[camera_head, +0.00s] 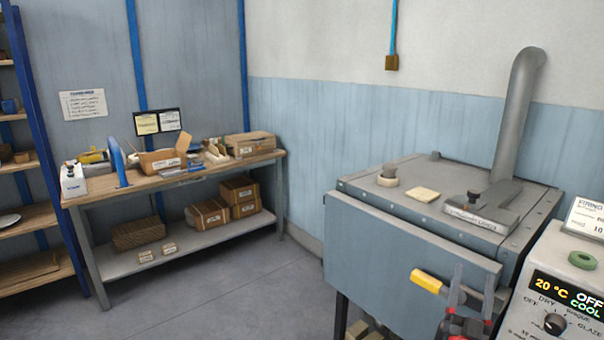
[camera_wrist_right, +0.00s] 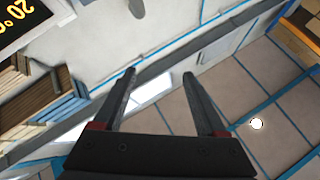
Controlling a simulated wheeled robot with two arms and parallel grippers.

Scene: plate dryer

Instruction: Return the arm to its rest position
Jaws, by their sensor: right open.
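My right gripper (camera_head: 472,296) is at the bottom right of the head view, in front of the blue-grey kiln's front panel (camera_head: 400,245) and just right of its yellow handle (camera_head: 428,281). Its fingers point up. The right wrist view shows the same gripper (camera_wrist_right: 158,78) with its two dark fingers apart and nothing between them. From these views I cannot tell whether it touches the kiln. My left gripper is not in view.
A controller box (camera_head: 552,305) with a lit display stands right of the kiln, close to my right gripper. A workbench (camera_head: 180,178) with boxes stands at the back left, beside a shelf rack (camera_head: 35,215). The floor (camera_head: 230,290) between bench and kiln is clear.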

